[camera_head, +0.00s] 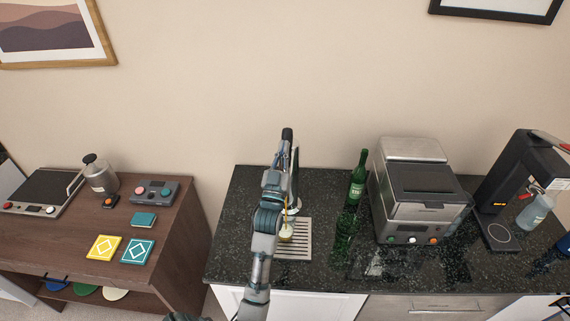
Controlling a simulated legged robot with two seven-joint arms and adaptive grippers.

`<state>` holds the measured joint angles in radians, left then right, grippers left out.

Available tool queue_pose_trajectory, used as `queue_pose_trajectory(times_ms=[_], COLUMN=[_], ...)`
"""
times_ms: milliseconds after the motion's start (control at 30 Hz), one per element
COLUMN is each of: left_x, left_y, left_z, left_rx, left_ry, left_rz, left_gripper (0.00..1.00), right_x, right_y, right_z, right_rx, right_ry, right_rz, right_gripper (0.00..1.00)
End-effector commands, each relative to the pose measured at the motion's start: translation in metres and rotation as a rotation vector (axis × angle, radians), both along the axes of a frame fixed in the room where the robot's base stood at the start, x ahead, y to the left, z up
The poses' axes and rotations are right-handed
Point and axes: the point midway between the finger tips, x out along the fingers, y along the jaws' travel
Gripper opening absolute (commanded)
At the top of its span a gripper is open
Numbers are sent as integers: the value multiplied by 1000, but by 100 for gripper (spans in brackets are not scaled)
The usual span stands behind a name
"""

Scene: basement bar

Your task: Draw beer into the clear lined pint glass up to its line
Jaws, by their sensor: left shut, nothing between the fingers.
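The pint glass (286,234) stands upright on the slatted drip tray (301,250). It is small in view and partly hidden by my arm. A thin amber stream (286,212) shows above it, and its contents look pale yellow. I cannot make out the line or the fill level. The beer tap (296,172) stands behind my arm, with its black handle (287,134) at the top. My left gripper (281,158) is shut with nothing between its fingers, up at the tap just below the handle top. My right gripper is not in view.
A green bottle (357,176) and a steel machine (418,190) stand right of the tap on the dark counter (236,235). A black dispenser (513,185) is at far right. A wooden cabinet (178,240) with small items stands left, across a gap.

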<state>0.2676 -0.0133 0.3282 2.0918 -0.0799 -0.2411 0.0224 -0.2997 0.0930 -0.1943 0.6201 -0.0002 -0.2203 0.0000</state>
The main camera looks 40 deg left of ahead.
Motion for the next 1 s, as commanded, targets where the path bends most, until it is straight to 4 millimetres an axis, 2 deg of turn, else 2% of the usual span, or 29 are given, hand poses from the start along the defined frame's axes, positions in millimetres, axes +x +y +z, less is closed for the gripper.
queue_pose_trajectory(times_ms=[133, 267, 700, 1000], left_x=[2, 2, 2, 2], left_y=[-3, -7, -8, -6], left_z=[-2, -2, -1, -1], left_rx=[1, 3, 3, 3], left_ry=[10, 12, 11, 10], left_rz=[3, 3, 1, 2], left_gripper=[0, 0, 0, 0], right_x=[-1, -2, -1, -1], right_y=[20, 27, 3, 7], right_z=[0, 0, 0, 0], right_rx=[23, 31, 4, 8], right_ry=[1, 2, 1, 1], right_rz=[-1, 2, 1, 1], right_gripper=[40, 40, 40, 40])
